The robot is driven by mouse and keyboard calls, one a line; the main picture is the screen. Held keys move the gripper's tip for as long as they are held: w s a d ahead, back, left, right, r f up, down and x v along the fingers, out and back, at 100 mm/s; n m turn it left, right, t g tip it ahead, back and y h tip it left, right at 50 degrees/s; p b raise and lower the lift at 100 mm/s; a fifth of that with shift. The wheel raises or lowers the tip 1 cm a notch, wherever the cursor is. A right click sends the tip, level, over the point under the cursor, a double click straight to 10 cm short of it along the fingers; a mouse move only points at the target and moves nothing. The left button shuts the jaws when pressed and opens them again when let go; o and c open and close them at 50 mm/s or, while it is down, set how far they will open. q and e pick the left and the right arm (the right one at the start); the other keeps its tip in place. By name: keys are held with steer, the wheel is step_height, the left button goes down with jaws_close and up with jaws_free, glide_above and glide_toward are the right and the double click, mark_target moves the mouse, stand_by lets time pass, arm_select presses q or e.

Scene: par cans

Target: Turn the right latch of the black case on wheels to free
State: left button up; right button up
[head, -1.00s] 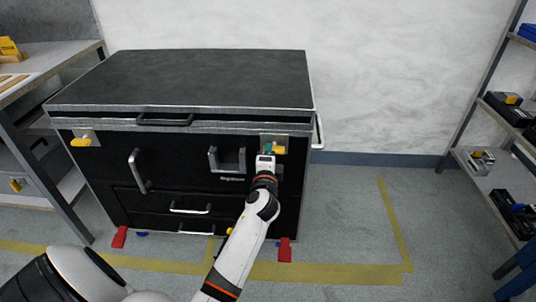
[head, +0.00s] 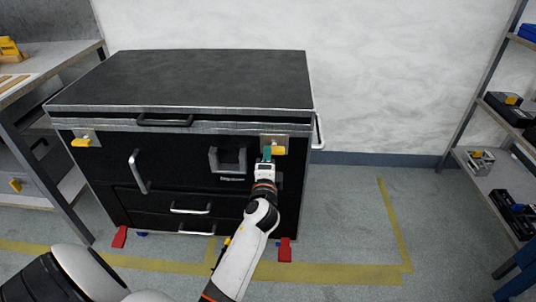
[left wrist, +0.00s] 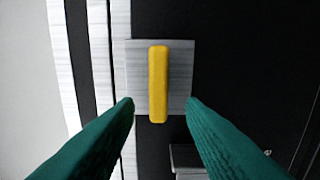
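The black case on wheels (head: 190,80) stands against the wall with its lid closed. Its right latch (head: 279,150) is a yellow handle on a metal plate near the front's upper right corner, lying level in the head view. The left wrist view shows this yellow latch (left wrist: 158,84) ahead, between the two green fingers. My left gripper (head: 267,152) is in front of the plate at the latch's left end. Its fingers (left wrist: 160,108) are apart, one on each side of the latch, with gaps and no visible contact. My right gripper is not in view.
A matching yellow left latch (head: 81,142) lies level on the case. A shelf (head: 490,165) stands at the right and a workbench (head: 50,70) at the left. Red wheel pedals (head: 285,250) stick out at the floor. Floor right of the case is clear.

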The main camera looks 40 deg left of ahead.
arm_select(q)
steer(key=v, duration=0.9)
steer(key=shift+s, duration=0.25)
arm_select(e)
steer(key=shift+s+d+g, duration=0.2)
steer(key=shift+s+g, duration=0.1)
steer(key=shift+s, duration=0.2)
